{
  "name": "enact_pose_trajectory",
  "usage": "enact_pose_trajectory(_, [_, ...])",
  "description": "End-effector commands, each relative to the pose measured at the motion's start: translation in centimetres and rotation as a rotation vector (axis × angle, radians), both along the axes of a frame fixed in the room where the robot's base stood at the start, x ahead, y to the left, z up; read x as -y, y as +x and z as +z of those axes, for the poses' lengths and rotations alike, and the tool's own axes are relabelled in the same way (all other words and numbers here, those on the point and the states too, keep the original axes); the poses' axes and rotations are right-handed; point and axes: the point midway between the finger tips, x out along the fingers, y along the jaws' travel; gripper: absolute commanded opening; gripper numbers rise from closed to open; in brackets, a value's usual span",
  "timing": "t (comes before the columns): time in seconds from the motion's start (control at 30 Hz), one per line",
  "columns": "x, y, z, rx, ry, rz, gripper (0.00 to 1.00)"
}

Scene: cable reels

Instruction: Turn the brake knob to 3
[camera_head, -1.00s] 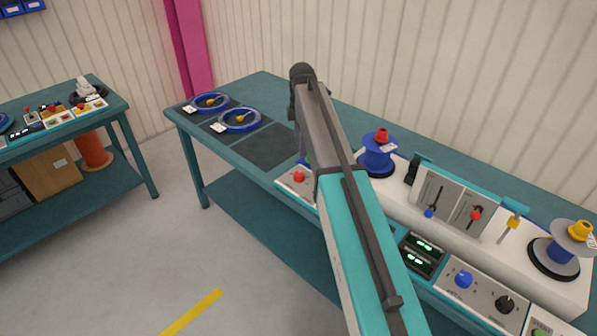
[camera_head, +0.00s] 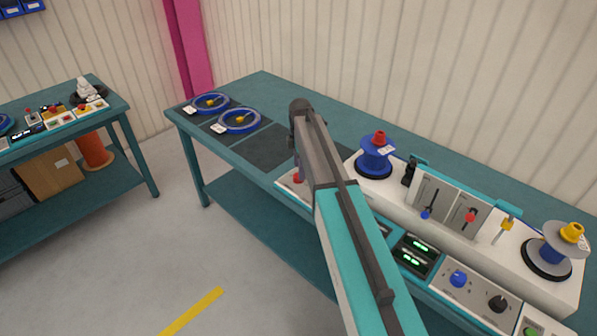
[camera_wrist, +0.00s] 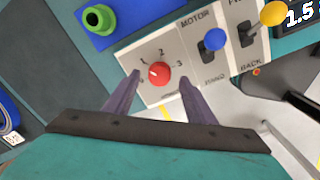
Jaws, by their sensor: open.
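The red knob (camera_wrist: 160,72) sits on a pale panel (camera_wrist: 159,96) in the wrist view, with marks 1, 2 and 3 around it. A small white mark on the knob lies on its left side, towards 1 or just below it; the exact setting is hard to tell. My gripper (camera_wrist: 158,87) is open, with one purple finger on each side of the knob. I cannot tell whether either finger touches it. In the head view the red knob (camera_head: 297,178) shows beside my arm, which hides most of my gripper and part of the panel.
A blue switch (camera_wrist: 215,38) marked MOTOR and a yellow-knobbed lever (camera_wrist: 273,12) stand right of the knob. A green ring (camera_wrist: 99,19) on a blue block is at upper left. Blue spool (camera_head: 376,158), levers and a grey reel (camera_head: 548,236) fill the bench's right.

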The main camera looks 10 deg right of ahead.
Motion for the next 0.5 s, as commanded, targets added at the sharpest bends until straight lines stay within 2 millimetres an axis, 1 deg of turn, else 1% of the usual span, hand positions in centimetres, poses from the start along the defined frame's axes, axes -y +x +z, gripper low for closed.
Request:
enact_pose_trajectory(0.2, [-0.1,0.1,-2.1,-0.002,0.000,0.001,0.50])
enact_pose_trajectory(0.33, [-0.1,0.1,-2.9,0.000,0.000,0.001,0.50])
enact_pose_trajectory(0.5, [-0.1,0.1,-3.3,0.000,0.000,0.001,0.50])
